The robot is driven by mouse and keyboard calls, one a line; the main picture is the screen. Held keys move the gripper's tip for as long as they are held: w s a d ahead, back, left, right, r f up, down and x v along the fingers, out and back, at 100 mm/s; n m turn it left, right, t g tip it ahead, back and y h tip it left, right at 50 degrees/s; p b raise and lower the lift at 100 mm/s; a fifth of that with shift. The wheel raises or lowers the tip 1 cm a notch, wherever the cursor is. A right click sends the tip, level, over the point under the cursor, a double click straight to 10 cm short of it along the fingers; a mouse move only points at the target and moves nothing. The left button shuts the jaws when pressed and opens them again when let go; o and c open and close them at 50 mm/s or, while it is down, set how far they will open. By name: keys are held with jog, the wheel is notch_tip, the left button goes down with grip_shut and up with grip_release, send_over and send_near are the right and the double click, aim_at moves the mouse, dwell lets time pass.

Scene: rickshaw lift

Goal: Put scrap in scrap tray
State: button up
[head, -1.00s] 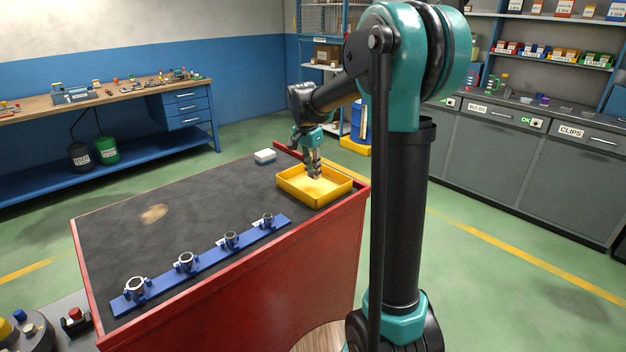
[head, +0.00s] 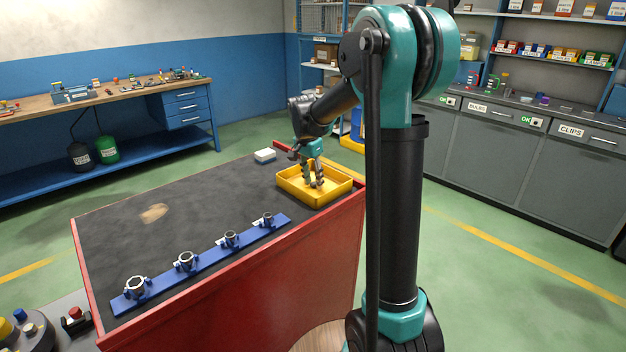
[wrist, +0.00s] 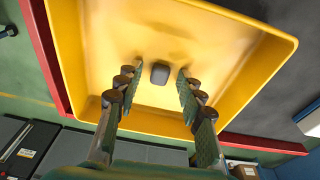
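A yellow tray (head: 338,193) sits at the right end of the dark bench top. It also fills much of the wrist view (wrist: 262,78). My gripper (head: 316,186) is lowered over the tray, and its fingertips look to be inside the rim. In the wrist view my gripper (wrist: 160,72) is open, with its two fingers spread apart. A small dark grey block (wrist: 159,73), seemingly the scrap, lies on the tray floor between the fingertips. A gap shows on both sides of it. I cannot make out the block in the head view.
A blue rail (head: 205,264) with several ring-shaped clamps lies along the bench's front. A white and blue block (head: 265,156) stands behind the tray. A tan patch (head: 154,213) marks the bench (head: 200,205), whose middle is clear. A red edge borders the bench.

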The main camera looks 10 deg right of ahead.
notch_tip(320, 180, up, 12)
jog(key=a, duration=0.1)
jog(key=shift+s+a, duration=0.3)
jog(key=shift+s, duration=0.15)
jog(key=shift+r, duration=0.1)
